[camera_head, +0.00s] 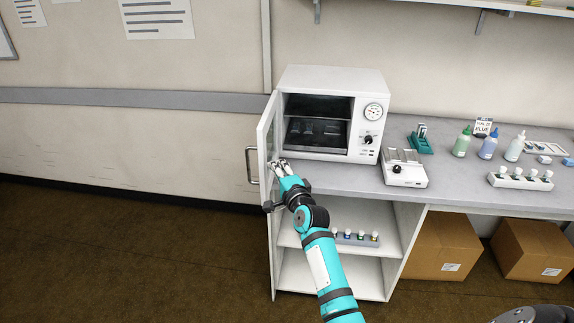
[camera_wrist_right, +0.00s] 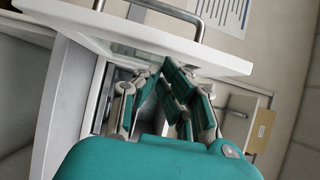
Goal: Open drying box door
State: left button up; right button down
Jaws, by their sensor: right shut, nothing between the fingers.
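The white drying box (camera_head: 376,87) stands at the left end of the grey bench. Its door (camera_head: 266,131) is swung wide open to the left, and the dark interior with a rack (camera_head: 318,130) shows. The door's metal handle (camera_head: 250,165) is on its outer side; the door (camera_wrist_right: 190,45) and handle (camera_wrist_right: 152,10) also cross the top of the right wrist view. My right gripper (camera_head: 281,164) is shut and empty at the inner side of the open door, close to its lower part. Whether it touches the door I cannot tell. My left gripper is not in view.
Right of the box on the bench (camera_head: 350,181) are a white device (camera_head: 404,171), a green rack (camera_head: 419,140), several bottles (camera_head: 488,146) and a vial rack (camera_head: 520,180). Below are open shelves (camera_head: 295,270) and cardboard boxes (camera_head: 440,247). The floor at left is clear.

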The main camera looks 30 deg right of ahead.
aim_at(263, 165)
jog(key=shift+w+a, duration=0.75)
jog(key=shift+a, duration=0.3)
jog(key=shift+w+a, duration=0.1)
jog(key=shift+a, duration=0.1)
jog(key=shift+w+a+p, duration=0.1)
jog(key=shift+a+p, duration=0.15)
jog(key=shift+p, duration=0.05)
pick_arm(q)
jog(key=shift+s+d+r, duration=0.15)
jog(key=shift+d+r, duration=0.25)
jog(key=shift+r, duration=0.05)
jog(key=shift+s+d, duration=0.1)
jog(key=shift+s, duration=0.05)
pick_arm(e)
jog(key=shift+d+f, duration=0.1)
